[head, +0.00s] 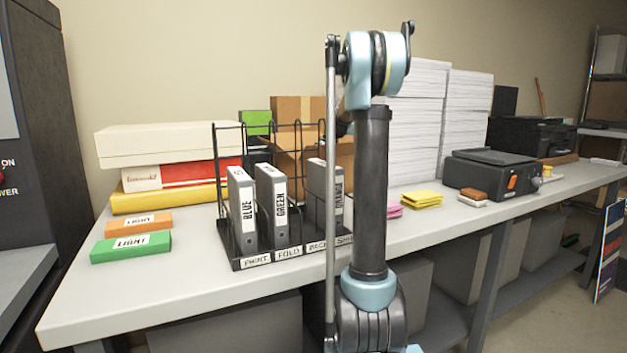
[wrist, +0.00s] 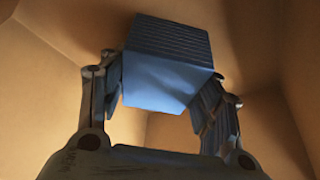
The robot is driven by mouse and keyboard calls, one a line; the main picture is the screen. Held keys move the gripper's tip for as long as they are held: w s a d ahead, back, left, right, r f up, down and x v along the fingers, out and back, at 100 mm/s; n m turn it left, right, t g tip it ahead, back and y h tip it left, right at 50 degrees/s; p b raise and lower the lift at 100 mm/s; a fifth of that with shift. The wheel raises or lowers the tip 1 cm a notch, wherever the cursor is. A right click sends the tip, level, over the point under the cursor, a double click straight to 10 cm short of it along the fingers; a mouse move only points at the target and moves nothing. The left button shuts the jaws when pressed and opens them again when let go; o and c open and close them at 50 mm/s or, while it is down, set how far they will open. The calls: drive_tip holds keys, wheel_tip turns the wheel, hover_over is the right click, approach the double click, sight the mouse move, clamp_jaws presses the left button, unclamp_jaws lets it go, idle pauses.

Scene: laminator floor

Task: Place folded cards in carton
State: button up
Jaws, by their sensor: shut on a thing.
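A stack of blue folded cards (wrist: 165,82) is between the fingers of my gripper (wrist: 168,98) in the wrist view. My gripper is shut on it. Brown walls of the open carton (wrist: 60,60) surround the cards and fingers. I cannot tell whether the cards touch the carton's bottom. In the head view the carton (head: 290,110) stands behind the wire rack, partly hidden by the rack and my arm. My gripper is mostly hidden there. Pink folded cards (head: 388,211) and yellow folded cards (head: 422,200) lie on the table right of my arm.
The wire rack (head: 292,257) holds grey binders labelled BLUE, GREEN and ORANGE. Orange (head: 138,225) and green (head: 131,247) boxes lie at left, with larger boxes behind. Tall paper stacks (head: 415,110) and a black machine (head: 490,172) stand at right. The table's front left (head: 170,292) is clear.

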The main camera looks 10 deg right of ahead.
drive_tip(key=o, duration=1.2)
drive_tip(key=shift+o, duration=0.2)
drive_tip(key=shift+r, duration=0.1)
drive_tip(key=v, duration=1.2)
drive_tip(key=shift+d, duration=0.1)
